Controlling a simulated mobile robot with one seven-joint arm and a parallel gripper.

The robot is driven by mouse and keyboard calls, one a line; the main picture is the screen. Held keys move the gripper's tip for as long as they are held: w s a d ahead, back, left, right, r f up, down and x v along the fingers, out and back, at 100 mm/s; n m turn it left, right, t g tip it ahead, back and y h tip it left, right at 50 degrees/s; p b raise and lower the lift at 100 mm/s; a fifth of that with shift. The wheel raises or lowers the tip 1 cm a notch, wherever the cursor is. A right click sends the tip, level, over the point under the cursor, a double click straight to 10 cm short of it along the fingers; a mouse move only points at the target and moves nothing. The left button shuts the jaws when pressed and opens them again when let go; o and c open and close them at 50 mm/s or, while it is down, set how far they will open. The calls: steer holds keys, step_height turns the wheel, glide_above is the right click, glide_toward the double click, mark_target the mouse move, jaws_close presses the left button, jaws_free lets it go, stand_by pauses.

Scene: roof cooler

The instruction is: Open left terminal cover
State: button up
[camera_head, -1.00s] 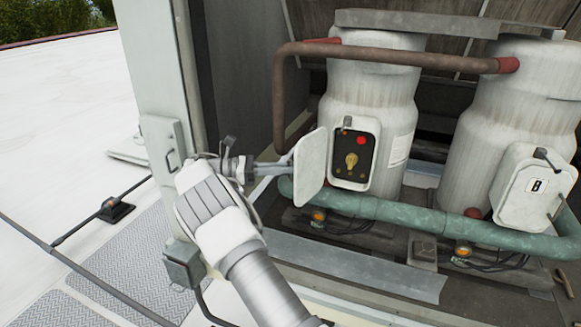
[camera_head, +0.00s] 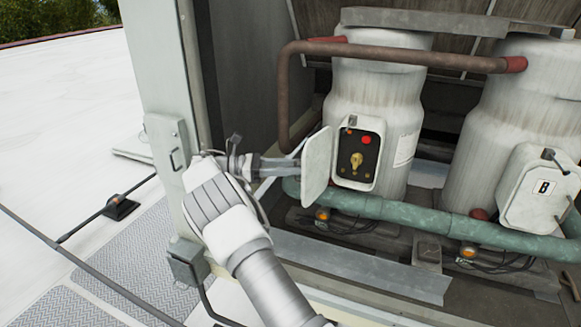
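The left terminal cover (camera_head: 317,168) is a pale plate swung out to the left of its box on the left compressor (camera_head: 375,110).
A second compressor (camera_head: 500,125) at right has a shut cover marked B (camera_head: 542,188). A brown pipe (camera_head: 400,56) runs above and a green pipe (camera_head: 400,208) below. A pale cabinet post (camera_head: 165,90) stands close left of my gripper.

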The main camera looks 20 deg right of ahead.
steer(key=shift+f, duration=0.2)
steer(key=b+v, duration=0.1)
steer(key=v, duration=0.6)
steer(key=shift+a+r, duration=0.2)
steer(key=shift+a, duration=0.05)
stand_by(0.5)
